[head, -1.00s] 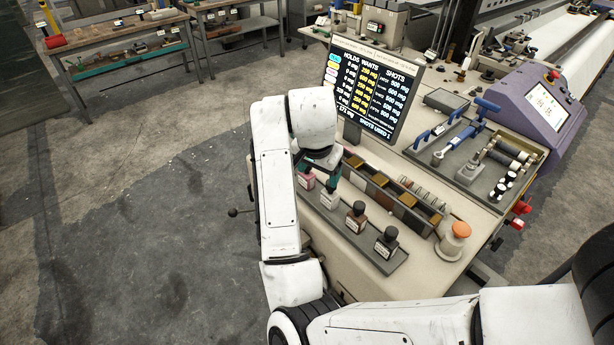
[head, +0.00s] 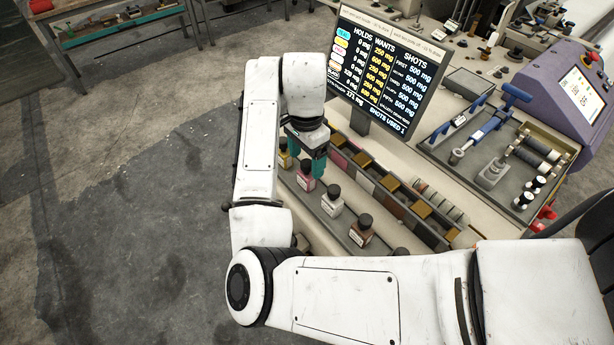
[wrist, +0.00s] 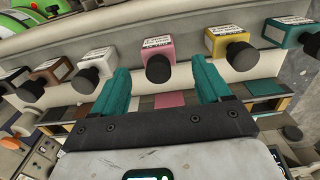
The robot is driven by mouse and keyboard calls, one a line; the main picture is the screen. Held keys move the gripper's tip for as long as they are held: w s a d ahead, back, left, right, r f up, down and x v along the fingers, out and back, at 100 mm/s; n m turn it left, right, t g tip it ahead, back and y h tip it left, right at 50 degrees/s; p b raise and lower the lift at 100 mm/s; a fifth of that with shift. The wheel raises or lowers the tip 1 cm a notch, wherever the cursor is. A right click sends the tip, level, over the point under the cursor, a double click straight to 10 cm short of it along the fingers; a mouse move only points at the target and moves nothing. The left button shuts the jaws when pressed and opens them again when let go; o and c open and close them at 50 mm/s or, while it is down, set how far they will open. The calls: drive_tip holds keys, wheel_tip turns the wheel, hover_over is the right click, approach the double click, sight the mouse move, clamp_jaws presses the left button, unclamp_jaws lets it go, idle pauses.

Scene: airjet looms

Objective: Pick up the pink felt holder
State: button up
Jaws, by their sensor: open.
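The pink felt holder (head: 306,181) is a small block-shaped bottle with a white label and a black round knob. It stands in the row on the front ledge of the bench. In the wrist view the pink holder (wrist: 157,50) is centred, its knob pointing towards me. My gripper (head: 306,160) is open, its teal fingers over the pink holder. In the wrist view my gripper (wrist: 160,78) has one finger on each side of the knob, with gaps visible. I cannot tell how far the fingertips reach down beside the holder.
A yellow holder (wrist: 228,42) and a white holder (wrist: 98,62) flank the pink one closely. A brown holder (head: 361,231) stands further along. A segmented tray (head: 390,184) lies behind the row, with a display screen (head: 382,72) beyond. A tool tray (head: 497,160) is at right.

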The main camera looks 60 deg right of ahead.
sight(306, 175)
drive_tip(key=shift+f+p, duration=0.7)
drive_tip(key=shift+f, duration=2.65)
drive_tip(key=shift+c, duration=0.3)
drive_tip(key=c, duration=1.1)
drive_tip(key=shift+o, duration=0.2)
drive_tip(key=shift+r, duration=0.2)
